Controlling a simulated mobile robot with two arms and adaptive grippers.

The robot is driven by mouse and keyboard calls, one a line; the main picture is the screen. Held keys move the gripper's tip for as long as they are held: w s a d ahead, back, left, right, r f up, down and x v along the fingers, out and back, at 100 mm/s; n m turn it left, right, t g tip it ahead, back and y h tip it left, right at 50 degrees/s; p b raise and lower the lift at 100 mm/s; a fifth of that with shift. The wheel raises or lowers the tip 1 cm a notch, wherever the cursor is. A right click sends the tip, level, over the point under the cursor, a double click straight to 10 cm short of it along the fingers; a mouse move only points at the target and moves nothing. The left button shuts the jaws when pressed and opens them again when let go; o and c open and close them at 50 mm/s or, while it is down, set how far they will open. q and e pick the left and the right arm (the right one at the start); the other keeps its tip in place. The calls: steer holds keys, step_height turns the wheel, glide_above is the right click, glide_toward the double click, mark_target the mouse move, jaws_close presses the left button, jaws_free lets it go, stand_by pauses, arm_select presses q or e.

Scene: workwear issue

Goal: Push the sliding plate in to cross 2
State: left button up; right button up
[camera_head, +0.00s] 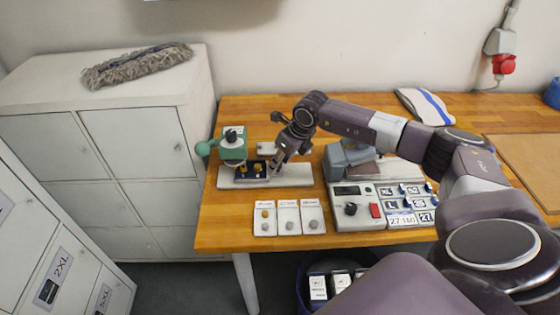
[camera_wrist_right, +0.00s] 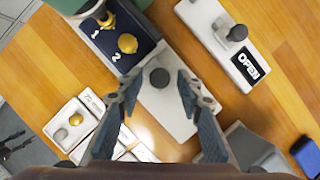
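A green press-like device (camera_head: 233,147) stands at the left of the wooden table. Its dark blue block, in the right wrist view (camera_wrist_right: 98,42), is marked 1 and 2, with a gold piece beside each number. I cannot make out a cross. My right gripper (camera_head: 275,166) is over this plate; in the right wrist view its fingers (camera_wrist_right: 159,88) are apart, one on each side of the knob, with no clear contact.
Three small white cards with round pieces (camera_head: 289,218) lie in front. A grey device (camera_head: 358,204) with a dial and labelled tiles stands to the right. A cloth (camera_head: 424,106) lies farther back.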

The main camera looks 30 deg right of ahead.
mark_target(261, 166)
jaws_close()
arm_select(q)
steer(key=shift+s+f, duration=0.1)
steer(key=shift+s, duration=0.95)
arm_select(e)
steer(key=w+a+b, duration=0.1)
steer(key=a, duration=0.1)
steer(key=w+a, duration=0.1)
steer(key=shift+w+a+b, duration=0.2)
steer(key=shift+a+b, duration=0.15)
steer(key=shift+a, duration=0.05)
steer(key=shift+w+a, duration=0.2)
steer(key=shift+a, duration=0.05)
arm_select(q)
steer(key=shift+w+d+f, duration=0.1)
steer(key=shift+w+f, duration=0.3)
steer(key=shift+f, duration=0.4)
arm_select(e)
steer(key=shift+r, duration=0.1)
